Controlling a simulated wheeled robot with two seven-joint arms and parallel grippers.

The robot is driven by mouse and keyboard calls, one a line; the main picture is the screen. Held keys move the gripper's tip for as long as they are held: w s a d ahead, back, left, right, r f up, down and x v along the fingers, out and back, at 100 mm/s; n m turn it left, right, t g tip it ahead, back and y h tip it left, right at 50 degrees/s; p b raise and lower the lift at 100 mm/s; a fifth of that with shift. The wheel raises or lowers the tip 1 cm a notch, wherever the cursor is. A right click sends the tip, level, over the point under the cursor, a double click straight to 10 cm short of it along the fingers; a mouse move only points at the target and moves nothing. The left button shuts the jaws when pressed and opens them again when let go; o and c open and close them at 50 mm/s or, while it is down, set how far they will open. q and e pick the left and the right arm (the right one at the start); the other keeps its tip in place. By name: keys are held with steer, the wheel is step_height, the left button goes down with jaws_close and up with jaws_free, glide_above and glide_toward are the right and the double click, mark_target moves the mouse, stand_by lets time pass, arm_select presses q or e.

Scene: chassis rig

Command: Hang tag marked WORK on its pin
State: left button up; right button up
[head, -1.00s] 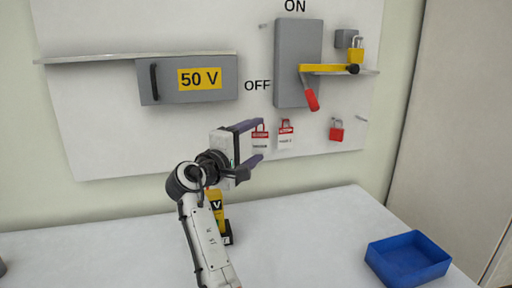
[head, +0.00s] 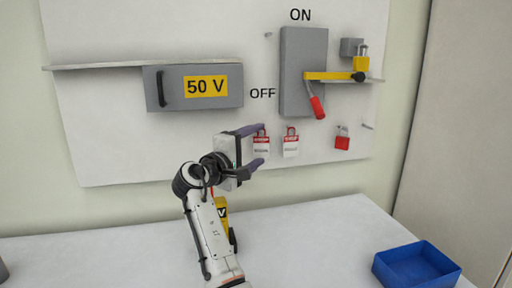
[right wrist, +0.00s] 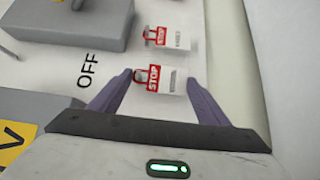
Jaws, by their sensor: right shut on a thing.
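Two red-and-white STOP tags are in front of the panel below the switch box. My right gripper (head: 262,146) has its two purple fingers at the opposite edges of the left tag (head: 261,146) and is shut on it. The right wrist view shows this tag (right wrist: 154,80) between the fingertips, its small lower lettering unreadable. The other tag (head: 291,146) hangs just to the right, and it also shows in the right wrist view (right wrist: 168,39). A bare pin (head: 268,35) sticks out left of the switch box, another (head: 368,126) at the panel's right. My left gripper is out of view.
The grey switch box (head: 303,75) has a red handle (head: 317,107) and a yellow bar (head: 325,76). A red padlock (head: 342,142) hangs to the right. A 50 V box (head: 170,100) is at left. A blue tray (head: 415,266) and a yellow tester (head: 222,209) are on the table.

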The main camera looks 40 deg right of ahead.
stand_by(0.4)
steer(key=o, duration=1.1)
steer(key=b+v, duration=0.1)
steer(key=v, duration=0.9)
